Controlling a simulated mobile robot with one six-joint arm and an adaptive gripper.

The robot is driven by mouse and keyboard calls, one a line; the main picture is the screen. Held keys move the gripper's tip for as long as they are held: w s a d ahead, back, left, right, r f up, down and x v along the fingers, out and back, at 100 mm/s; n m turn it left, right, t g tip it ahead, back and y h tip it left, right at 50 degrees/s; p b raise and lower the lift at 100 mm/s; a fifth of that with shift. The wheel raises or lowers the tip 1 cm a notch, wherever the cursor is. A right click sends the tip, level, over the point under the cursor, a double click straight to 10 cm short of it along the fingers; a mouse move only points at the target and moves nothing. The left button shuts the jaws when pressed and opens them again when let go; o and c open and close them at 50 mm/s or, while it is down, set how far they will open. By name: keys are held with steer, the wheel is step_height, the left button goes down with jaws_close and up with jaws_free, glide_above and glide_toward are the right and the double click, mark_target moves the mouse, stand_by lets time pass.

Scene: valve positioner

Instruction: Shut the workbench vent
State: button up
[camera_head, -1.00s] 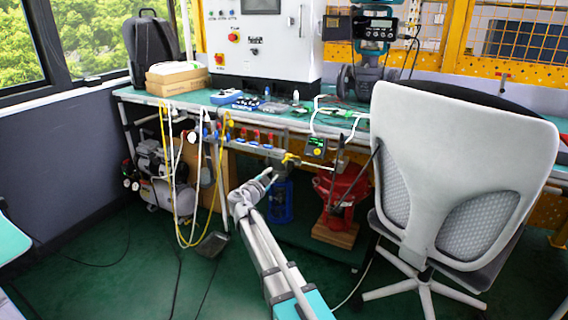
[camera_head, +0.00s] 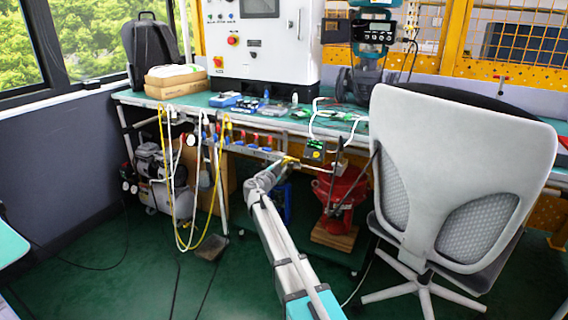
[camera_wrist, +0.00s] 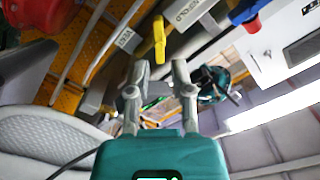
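The yellow valve handle (camera_wrist: 159,40) shows in the wrist view, on a grey pipe near a label reading VENT (camera_wrist: 124,38). My gripper (camera_wrist: 160,68) is open, its two fingers apart with nothing between them. The handle is just beyond the fingertips, roughly in line with the gap, and seems not to be gripped. In the head view my gripper (camera_head: 283,166) reaches under the front edge of the workbench (camera_head: 205,98), by the yellow handle (camera_head: 290,160), which it partly hides.
A manifold with blue and red handles (camera_head: 252,138) runs left of my gripper. Yellow and white hoses (camera_head: 188,240) hang further left. A red machine (camera_head: 345,188) stands to the right, then a white chair (camera_head: 450,170).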

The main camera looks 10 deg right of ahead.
mark_target(286, 162)
steer(key=shift+x, duration=2.3)
